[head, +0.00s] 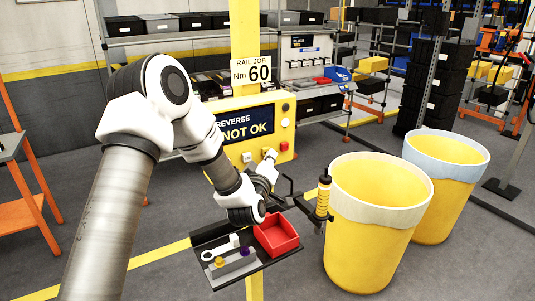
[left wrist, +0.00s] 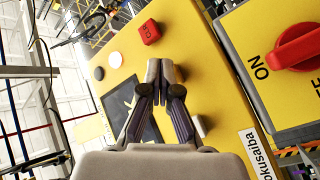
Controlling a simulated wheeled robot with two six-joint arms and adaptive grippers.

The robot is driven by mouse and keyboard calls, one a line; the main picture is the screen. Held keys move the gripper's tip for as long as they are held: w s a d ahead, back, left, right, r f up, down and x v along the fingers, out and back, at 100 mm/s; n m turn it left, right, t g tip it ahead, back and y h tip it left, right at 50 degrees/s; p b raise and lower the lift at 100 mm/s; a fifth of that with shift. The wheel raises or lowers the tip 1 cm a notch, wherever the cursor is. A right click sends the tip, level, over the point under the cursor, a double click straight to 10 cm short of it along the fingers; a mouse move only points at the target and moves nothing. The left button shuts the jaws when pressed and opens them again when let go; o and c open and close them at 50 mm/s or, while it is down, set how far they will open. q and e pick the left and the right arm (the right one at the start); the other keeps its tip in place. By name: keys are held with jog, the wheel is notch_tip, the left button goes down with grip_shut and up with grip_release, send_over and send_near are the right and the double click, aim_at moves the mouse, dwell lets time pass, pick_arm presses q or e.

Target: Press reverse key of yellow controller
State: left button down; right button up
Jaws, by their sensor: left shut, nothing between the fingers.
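The yellow controller (head: 237,108) is fixed to a yellow post, and its dark display (head: 246,125) reads "REVERSE" and "NOT OK". Its display is partly hidden by my gripper in the left wrist view (left wrist: 116,112). A red square key (head: 284,146) and a pale key (head: 247,157) show below the display. My left gripper (head: 269,156) is shut and empty, between these two keys in the head view. In the left wrist view its fingertips (left wrist: 166,72) point at the yellow face; I cannot tell whether they touch it. The pale key (left wrist: 200,127) is partly hidden beside a finger.
A black tray (head: 265,259) with a red bin (head: 277,235) sits below the gripper. Two yellow barrels (head: 368,245) (head: 447,215) stand at right. A red rotary switch (left wrist: 300,47) is at right in the left wrist view.

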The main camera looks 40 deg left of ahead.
pick_arm(q)
jog(key=shift+s+d+b, duration=0.25)
jog(key=shift+d+b, duration=0.05)
jog(key=shift+d, duration=0.35)
jog(key=shift+f, duration=0.1)
jog(key=d, duration=0.1)
jog(key=s+d+b, duration=0.1)
jog(key=d, duration=0.1)
jog(key=s+d+b, duration=0.1)
jog(key=shift+d, duration=0.35)
dwell(0.3)
